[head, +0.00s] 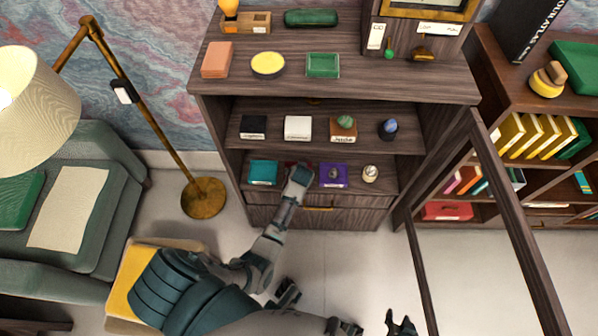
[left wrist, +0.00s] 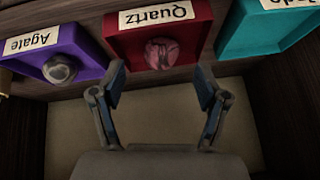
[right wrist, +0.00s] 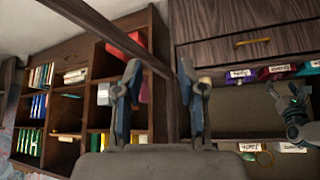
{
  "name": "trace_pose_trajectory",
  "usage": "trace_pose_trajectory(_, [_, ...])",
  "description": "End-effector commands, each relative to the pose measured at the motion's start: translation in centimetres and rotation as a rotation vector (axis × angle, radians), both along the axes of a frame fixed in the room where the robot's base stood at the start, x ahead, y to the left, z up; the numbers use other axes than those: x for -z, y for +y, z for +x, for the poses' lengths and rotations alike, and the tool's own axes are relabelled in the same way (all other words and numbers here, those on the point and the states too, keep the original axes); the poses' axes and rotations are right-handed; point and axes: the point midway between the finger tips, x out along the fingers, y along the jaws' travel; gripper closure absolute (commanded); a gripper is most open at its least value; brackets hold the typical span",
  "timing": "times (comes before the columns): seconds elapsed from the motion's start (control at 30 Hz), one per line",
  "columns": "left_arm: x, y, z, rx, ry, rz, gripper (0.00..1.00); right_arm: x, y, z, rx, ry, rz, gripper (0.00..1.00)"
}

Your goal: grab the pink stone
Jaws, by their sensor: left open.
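The pink stone (left wrist: 162,53), a rounded pink piece with dark streaks, sits in a red box (left wrist: 204,30) labelled Quartz in the left wrist view. My left gripper (left wrist: 159,74) is open and empty. Its fingertips lie on either side of the stone in the picture, apart from it. In the head view my left arm reaches to the lower shelf, and its hand hides the stone and most of the red box. My right gripper (right wrist: 158,72) is open and empty, away from the stone, and shows at the bottom of the head view (head: 399,321).
A purple Agate box (head: 334,182) and a teal box (head: 263,172) flank the red one. More labelled stones stand on the shelf above. An open door frame (head: 505,215) stands at the right. A floor lamp (head: 203,197) and armchair (head: 95,215) are at the left.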

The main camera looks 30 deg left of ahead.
Motion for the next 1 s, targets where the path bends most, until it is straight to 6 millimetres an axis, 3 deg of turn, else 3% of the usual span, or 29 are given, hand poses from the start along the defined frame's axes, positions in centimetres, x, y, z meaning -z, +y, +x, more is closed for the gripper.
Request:
trace_pose_trajectory(0.17, [1.6,0.9,0.9,0.000,0.002,0.002,0.26,-0.6,1.0,2.6,-0.007,-0.145,0.036,0.60])
trace_pose_trajectory(0.4, [3.7,1.8,2.1,-0.001,0.002,0.000,0.26,-2.9,2.4,6.3,-0.018,-0.387,0.098,0.60])
trace_pose_trajectory(0.77, [3.8,2.1,2.4,-0.001,-0.001,0.000,0.26,-4.1,2.8,7.1,-0.020,-0.454,0.114,0.60])
trace_pose_trajectory(1.0, [3.9,2.0,2.4,0.000,0.000,0.000,0.83,-4.0,2.8,7.2,-0.020,-0.452,0.113,0.60])
